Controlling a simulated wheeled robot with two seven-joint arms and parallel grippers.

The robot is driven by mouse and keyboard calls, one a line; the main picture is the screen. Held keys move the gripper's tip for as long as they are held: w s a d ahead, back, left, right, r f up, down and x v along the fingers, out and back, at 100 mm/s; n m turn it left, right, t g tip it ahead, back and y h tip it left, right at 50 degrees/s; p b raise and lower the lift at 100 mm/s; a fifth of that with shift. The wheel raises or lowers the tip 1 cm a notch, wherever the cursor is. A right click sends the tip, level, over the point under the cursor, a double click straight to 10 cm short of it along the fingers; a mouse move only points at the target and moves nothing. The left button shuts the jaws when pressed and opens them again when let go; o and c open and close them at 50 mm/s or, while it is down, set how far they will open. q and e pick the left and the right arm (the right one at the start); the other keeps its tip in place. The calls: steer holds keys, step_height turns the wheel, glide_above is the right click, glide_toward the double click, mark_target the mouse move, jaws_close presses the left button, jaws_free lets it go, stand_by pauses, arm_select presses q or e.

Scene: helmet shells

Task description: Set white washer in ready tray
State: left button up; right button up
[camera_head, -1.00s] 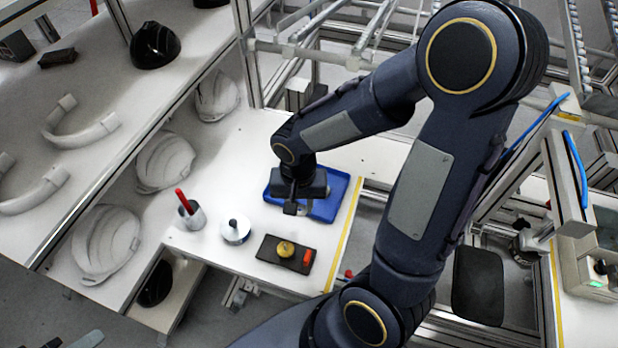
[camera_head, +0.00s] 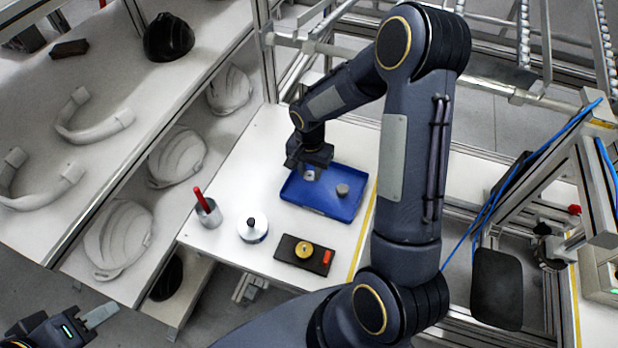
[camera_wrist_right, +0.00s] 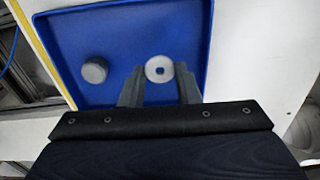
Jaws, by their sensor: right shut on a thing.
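The white washer (camera_wrist_right: 159,69), a pale ring with a dark centre, sits between the fingertips of my right gripper (camera_wrist_right: 160,88), which is shut on it. In the head view my right gripper (camera_head: 310,170) is at the left back part of the blue tray (camera_head: 323,207), and the washer (camera_head: 310,176) shows just below it. The tray (camera_wrist_right: 125,25) lies under the gripper in the wrist view. I cannot tell whether the washer touches the tray floor. My left gripper (camera_head: 96,314) is at the lower left, away from the table, its jaw opening unclear.
A grey round piece (camera_head: 343,190) lies in the tray, right of the washer. In front are a black plate (camera_head: 287,258) with a yellow knob and red piece, a white round container (camera_head: 253,231), and a cup (camera_head: 209,214) with a red stick. Helmet shells (camera_head: 118,240) fill shelves at left.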

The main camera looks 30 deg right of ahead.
steer(key=shift+w+d+f, duration=0.15)
steer(key=shift+w+f, duration=0.25)
steer(key=shift+f, duration=0.05)
steer(key=f, duration=0.1)
steer(key=f+b, duration=0.2)
steer(key=f, duration=0.1)
steer(key=shift+w+d, duration=0.1)
steer(key=shift+w, duration=0.2)
steer(key=shift+r, duration=0.1)
steer(key=shift+b, duration=0.3)
steer(key=o, duration=0.7)
